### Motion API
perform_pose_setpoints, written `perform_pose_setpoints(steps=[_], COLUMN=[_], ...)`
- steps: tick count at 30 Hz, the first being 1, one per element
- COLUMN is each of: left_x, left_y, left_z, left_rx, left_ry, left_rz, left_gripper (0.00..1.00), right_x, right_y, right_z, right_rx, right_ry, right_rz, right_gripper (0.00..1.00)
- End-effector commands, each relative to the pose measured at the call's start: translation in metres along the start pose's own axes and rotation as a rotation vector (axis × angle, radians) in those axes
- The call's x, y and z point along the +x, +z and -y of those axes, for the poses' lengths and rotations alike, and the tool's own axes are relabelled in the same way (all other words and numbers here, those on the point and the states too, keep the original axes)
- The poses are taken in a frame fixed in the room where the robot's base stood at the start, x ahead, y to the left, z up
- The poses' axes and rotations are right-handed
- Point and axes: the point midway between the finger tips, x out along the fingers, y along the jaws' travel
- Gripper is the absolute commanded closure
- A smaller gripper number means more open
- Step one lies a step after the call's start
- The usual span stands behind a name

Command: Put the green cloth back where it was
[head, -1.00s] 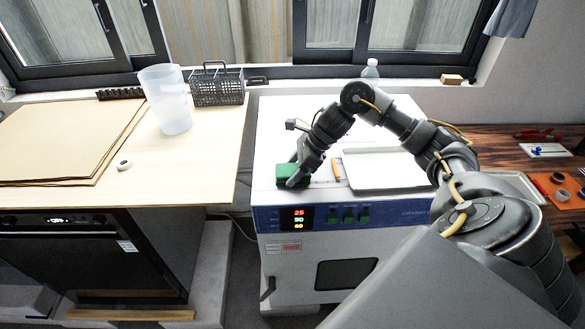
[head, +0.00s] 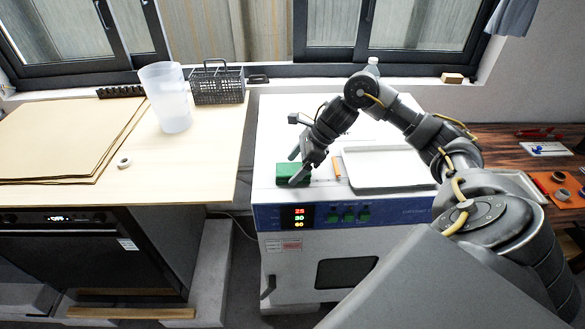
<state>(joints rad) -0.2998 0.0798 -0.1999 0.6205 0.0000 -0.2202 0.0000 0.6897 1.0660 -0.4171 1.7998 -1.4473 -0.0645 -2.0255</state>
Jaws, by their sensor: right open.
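The green cloth (head: 287,172) lies folded on the white top of the drying oven (head: 268,140), near its front left corner and above the control panel. My right gripper (head: 296,168) is open, just at the right end of the cloth, with its fingers pointing down and left. One finger partly covers the cloth's right side. I cannot tell whether the fingers touch it. My left gripper does not show.
On the oven top, an orange stick (head: 337,169) and a white tray (head: 390,186) lie to the right of the cloth. A wooden counter with a clear jug (head: 168,98), a wire basket (head: 218,86) and a tape roll (head: 125,162) stands at left. A gap separates counter and oven.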

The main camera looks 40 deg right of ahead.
Motion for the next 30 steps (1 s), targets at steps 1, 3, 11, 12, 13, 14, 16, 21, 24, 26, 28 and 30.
perform_pose_setpoints(steps=[1, 3, 11, 12, 13, 14, 16, 21, 24, 26, 28, 30], left_x=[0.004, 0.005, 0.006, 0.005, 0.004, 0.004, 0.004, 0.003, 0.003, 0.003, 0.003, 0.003], left_y=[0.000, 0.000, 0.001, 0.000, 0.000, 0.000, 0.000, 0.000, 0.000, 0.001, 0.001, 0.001], left_z=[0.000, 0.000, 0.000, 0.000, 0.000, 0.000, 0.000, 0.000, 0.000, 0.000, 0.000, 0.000], left_rx=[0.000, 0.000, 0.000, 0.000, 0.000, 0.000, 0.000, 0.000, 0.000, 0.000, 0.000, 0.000], left_ry=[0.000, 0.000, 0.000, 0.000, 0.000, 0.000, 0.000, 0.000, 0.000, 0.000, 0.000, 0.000], left_rz=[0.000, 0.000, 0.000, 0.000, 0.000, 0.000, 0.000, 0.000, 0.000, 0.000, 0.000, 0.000], left_gripper=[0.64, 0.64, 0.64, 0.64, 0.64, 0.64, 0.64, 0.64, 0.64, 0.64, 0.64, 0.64], right_x=[-0.009, -0.025, -0.079, -0.086, -0.090, -0.094, -0.100, -0.107, -0.107, -0.107, -0.107, -0.107], right_y=[-0.001, -0.001, -0.001, 0.000, 0.000, 0.000, 0.000, 0.000, 0.000, 0.000, 0.000, 0.000], right_z=[0.001, 0.001, 0.000, 0.000, 0.001, 0.000, 0.000, 0.000, -0.001, -0.001, -0.001, -0.001], right_rx=[-0.003, -0.002, -0.001, -0.001, -0.001, -0.001, 0.000, 0.000, 0.000, 0.000, 0.000, 0.000], right_ry=[-0.005, -0.006, -0.005, -0.004, -0.004, -0.003, -0.002, 0.000, 0.001, 0.001, 0.001, 0.000], right_rz=[0.000, -0.001, -0.001, -0.001, -0.001, -0.001, -0.001, 0.000, 0.000, 0.000, 0.000, 0.000], right_gripper=[0.20, 0.20, 0.20, 0.20, 0.20, 0.20, 0.20, 0.20, 0.20, 0.20, 0.20, 0.20])
